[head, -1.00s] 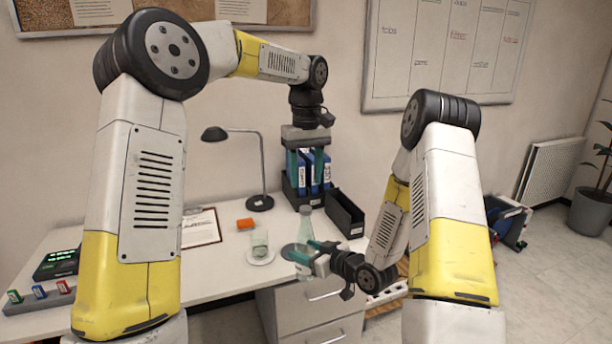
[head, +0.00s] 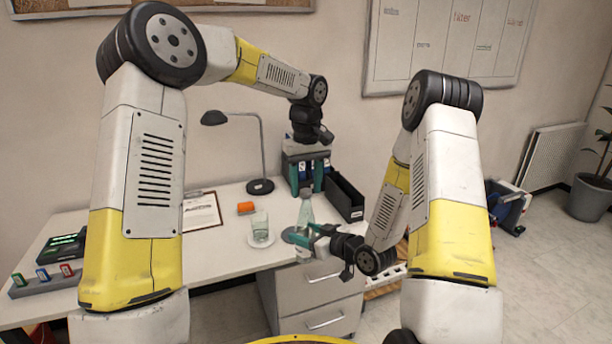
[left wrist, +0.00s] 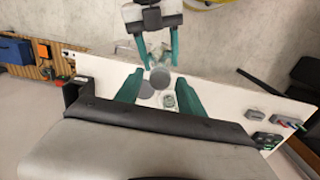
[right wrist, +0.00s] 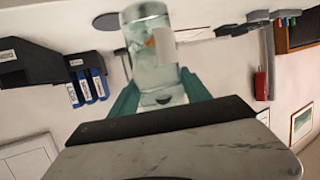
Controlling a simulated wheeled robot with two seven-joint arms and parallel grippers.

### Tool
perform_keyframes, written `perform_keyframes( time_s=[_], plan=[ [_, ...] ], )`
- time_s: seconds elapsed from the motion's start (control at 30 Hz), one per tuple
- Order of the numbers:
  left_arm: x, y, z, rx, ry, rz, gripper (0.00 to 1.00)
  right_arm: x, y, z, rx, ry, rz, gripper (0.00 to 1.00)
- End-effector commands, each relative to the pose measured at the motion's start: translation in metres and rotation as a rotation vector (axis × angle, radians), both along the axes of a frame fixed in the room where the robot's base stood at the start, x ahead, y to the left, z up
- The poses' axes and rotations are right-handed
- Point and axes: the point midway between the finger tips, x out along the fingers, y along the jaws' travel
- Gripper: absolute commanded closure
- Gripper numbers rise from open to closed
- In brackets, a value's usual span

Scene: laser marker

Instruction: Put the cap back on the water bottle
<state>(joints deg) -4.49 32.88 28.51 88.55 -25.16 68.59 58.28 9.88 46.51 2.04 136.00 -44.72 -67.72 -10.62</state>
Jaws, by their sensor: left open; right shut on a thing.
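The clear water bottle (head: 305,212) stands upright over the desk's front edge in the head view, and shows large in the right wrist view (right wrist: 155,55). My right gripper (head: 308,238) is shut around its lower part. My left gripper (head: 306,178) is open, pointing down just above the bottle's top. In the left wrist view its teal fingers (left wrist: 158,95) are spread with nothing between them. A round grey disc (left wrist: 160,77) by the right gripper's fingers looks like the cap on the bottle's top, but I cannot tell how it is seated.
A glass (head: 260,229) stands on a white coaster, with a grey coaster (head: 289,236) beside it. An orange block (head: 245,208), a clipboard (head: 202,212) and a lamp (head: 260,186) lie behind. Binders and a black bin (head: 345,200) stand at the back right of the white desk (head: 215,258).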

Motion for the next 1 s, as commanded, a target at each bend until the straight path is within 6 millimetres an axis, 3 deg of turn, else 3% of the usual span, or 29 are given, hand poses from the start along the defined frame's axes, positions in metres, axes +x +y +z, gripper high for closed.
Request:
perform_keyframes(
  time_s=[0.3,0.53,0.77,0.87,1.0],
  plan=[
    [0.0000,0.0000,-0.0022,0.000,0.000,0.000,0.54,0.0005,0.0003,0.0011,0.001,-0.003,0.000,1.00],
    [0.0000,0.0000,-0.0020,0.000,0.000,0.000,0.99,0.0004,0.0004,0.0011,0.001,-0.003,0.000,1.00],
    [0.0000,0.0000,-0.0020,0.000,0.000,-0.030,1.00,0.0004,0.0004,0.0011,0.001,-0.003,0.000,1.00],
    [0.0000,0.0000,-0.0020,0.001,0.001,-0.146,1.00,0.0004,0.0004,0.0011,0.001,-0.003,0.000,1.00],
    [0.0001,0.0001,-0.0022,0.001,0.002,-0.441,1.00,0.0004,0.0004,0.0011,0.001,-0.003,0.000,1.00]
  ],
)
